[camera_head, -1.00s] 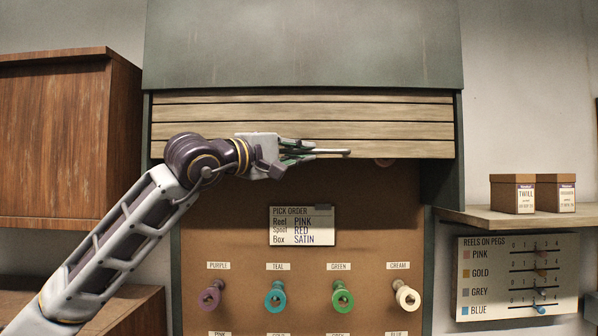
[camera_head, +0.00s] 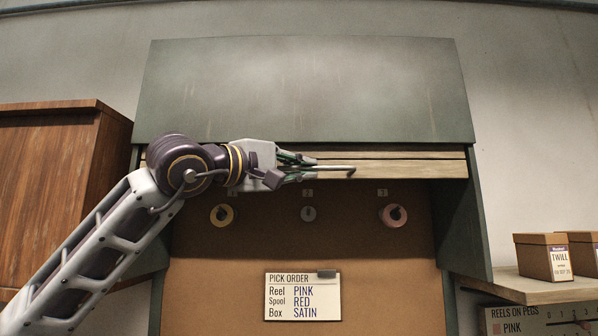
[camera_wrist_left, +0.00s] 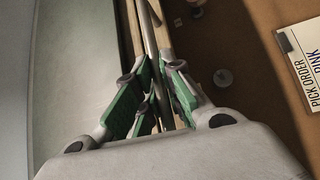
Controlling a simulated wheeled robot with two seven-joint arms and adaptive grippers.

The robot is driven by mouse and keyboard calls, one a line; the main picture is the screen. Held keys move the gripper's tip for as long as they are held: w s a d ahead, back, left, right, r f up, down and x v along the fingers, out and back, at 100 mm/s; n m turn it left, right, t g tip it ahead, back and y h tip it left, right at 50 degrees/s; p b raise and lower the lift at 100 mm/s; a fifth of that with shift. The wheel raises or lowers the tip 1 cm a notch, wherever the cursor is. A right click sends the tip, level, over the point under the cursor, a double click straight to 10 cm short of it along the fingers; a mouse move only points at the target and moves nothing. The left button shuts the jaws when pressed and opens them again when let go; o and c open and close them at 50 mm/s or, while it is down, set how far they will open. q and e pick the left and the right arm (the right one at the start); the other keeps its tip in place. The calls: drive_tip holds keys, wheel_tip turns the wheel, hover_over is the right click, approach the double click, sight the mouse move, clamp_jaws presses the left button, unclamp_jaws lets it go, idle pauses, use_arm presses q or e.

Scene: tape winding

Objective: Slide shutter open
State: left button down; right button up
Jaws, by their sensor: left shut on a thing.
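The slatted wooden shutter (camera_head: 420,168) is mostly up inside the green-grey housing; only its lowest slats show below the housing's edge. A thin metal handle bar (camera_head: 340,168) runs along the bottom slat. My left gripper (camera_head: 305,169) is shut on this bar, with its fingers around it, at the left-middle of the shutter. In the left wrist view the green-padded fingers (camera_wrist_left: 158,95) close about the bar (camera_wrist_left: 150,35), with the slat beside it. My right gripper is in neither view.
The green-grey housing (camera_head: 300,90) stands above the shutter. A wooden cabinet (camera_head: 60,190) is at left; boxes (camera_head: 545,256) sit on a right shelf (camera_head: 520,287).

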use_arm(q)
drive_tip(key=c, duration=1.5)
unclamp_jaws()
drive_tip(key=shift+s+a, duration=0.1)
drive_tip(key=shift+v, duration=5.85)
drive_tip(key=shift+f, duration=0.1)
